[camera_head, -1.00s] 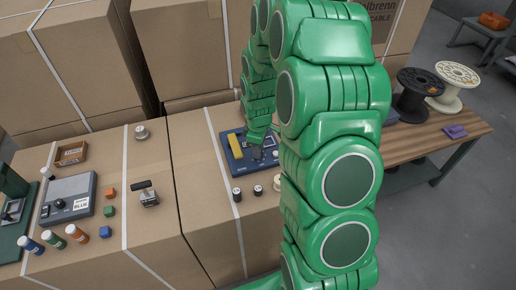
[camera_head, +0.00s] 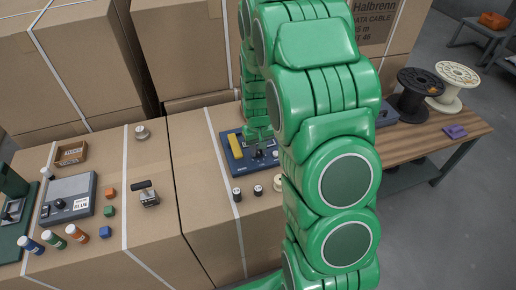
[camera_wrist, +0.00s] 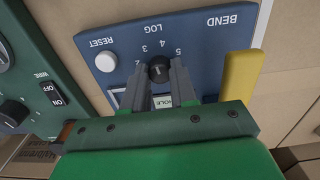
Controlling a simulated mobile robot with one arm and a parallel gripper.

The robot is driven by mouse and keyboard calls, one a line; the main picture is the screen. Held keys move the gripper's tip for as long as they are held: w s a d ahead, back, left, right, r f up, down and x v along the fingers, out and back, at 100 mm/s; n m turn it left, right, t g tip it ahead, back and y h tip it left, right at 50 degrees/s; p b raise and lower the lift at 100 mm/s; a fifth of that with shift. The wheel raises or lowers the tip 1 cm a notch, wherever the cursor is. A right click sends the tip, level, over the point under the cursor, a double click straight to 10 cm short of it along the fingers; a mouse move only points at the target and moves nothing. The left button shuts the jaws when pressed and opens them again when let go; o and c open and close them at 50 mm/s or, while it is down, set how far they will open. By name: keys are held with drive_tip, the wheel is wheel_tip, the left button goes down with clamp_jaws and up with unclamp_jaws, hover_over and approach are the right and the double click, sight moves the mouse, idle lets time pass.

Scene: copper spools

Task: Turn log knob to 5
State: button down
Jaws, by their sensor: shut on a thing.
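The dark round log knob (camera_wrist: 159,68) sits on a blue panel (camera_wrist: 195,40), below the upside-down word LOG and an arc of numbers that runs up to 5. My gripper (camera_wrist: 160,76) has its two grey fingers closed around the knob, one on each side. The knob's pointer is not clear, so I cannot tell which number it is at. In the head view my gripper (camera_head: 260,148) is over the blue panel (camera_head: 234,164), partly hidden by my arm.
A yellow block (camera_wrist: 240,75) is beside the fingers, with a white RESET button (camera_wrist: 106,61) on the other side. A green panel (camera_wrist: 40,85) with switches adjoins.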

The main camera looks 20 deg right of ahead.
sight(258, 151)
drive_tip(key=m, duration=1.3)
idle(0.6)
drive_tip(key=c, duration=0.9)
unclamp_jaws()
drive_tip(key=shift+r, duration=0.15)
wheel_tip(258, 151, up, 7)
drive_tip(key=shift+r, duration=0.2)
drive_tip(key=shift+r, duration=0.1)
